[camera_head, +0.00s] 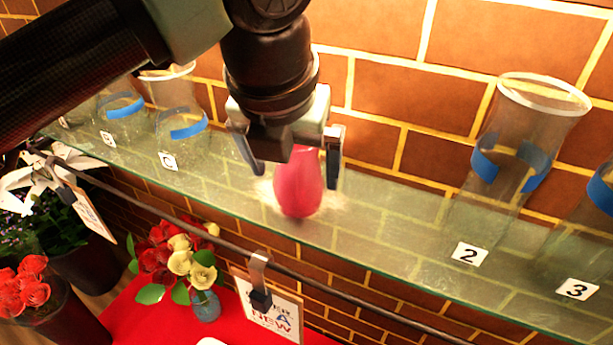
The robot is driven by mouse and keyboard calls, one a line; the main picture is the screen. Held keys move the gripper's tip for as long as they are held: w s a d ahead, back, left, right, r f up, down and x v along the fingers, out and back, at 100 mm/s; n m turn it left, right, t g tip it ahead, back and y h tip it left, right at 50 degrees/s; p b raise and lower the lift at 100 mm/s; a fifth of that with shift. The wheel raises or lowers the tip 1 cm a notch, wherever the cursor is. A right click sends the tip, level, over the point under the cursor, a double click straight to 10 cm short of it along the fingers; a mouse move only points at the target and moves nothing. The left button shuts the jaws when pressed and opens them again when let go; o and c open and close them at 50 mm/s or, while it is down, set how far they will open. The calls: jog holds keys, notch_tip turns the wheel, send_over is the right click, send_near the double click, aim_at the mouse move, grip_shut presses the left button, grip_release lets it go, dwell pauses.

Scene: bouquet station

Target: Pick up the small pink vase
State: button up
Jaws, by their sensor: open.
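The small pink vase (299,184) stands on the glass shelf (385,232), near the middle of the view. My gripper (296,172) points down over it, with its fingers apart. One finger is to the left of the vase and one is to the right. The vase's upper part sits between the fingers, and its top is hidden by my gripper. I cannot tell whether either finger touches the vase.
Clear glass vases with blue bands stand on the shelf, left (180,112) and right (513,160). A brick wall (385,95) is behind. A rail (355,295) with hanging signs (268,312) runs along the front. Flowers (180,260) stand below. Shelf beside the pink vase is clear.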

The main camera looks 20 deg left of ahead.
aim_at(299, 181)
jog(key=x, duration=0.5)
jog(key=shift+w+f, duration=0.2)
jog(key=shift+w, duration=0.25)
jog(key=shift+c, duration=0.3)
jog(key=shift+r, duration=0.1)
grip_shut()
